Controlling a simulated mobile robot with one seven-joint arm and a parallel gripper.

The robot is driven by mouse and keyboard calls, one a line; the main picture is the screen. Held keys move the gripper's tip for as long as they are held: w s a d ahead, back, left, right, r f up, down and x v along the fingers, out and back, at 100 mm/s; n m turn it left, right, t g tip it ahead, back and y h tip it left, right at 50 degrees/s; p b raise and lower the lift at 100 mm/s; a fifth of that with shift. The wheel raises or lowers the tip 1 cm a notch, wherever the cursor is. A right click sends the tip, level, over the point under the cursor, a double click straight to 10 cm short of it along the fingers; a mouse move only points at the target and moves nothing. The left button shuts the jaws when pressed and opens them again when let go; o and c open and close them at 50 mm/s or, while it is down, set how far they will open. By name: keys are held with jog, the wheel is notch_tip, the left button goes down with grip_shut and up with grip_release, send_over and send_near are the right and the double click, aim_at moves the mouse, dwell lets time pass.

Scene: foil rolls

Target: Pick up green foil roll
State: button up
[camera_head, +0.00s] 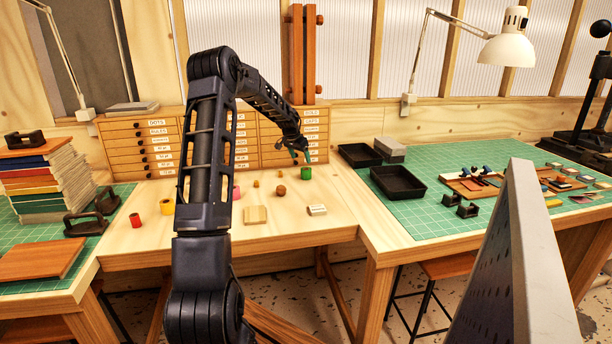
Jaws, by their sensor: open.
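The green foil roll (306,173) stands on the pale wooden table, toward its back right. It looks like a small green cylinder. My gripper (300,157) hangs above and slightly left of the roll in this view, with its fingers pointing down. It is open and nothing shows between its fingers. The gripper is small and dark here, so I cannot tell its exact gap from the roll.
A wooden block (255,215) and a pale block (317,210) lie in front. Drawers (140,147) stand behind. A black tray (398,182) sits right, on a green mat.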

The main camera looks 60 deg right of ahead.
aim_at(306, 169)
jog(key=x, duration=0.3)
jog(key=shift+d+f, duration=0.1)
jog(key=shift+f, duration=0.25)
jog(key=shift+s+x, duration=0.2)
jog(key=shift+x, duration=1.2)
jog(key=shift+s+x, duration=0.15)
jog(key=shift+x, duration=1.25)
jog(key=shift+r, duration=0.1)
jog(key=shift+c, duration=0.4)
jog(key=c, duration=1)
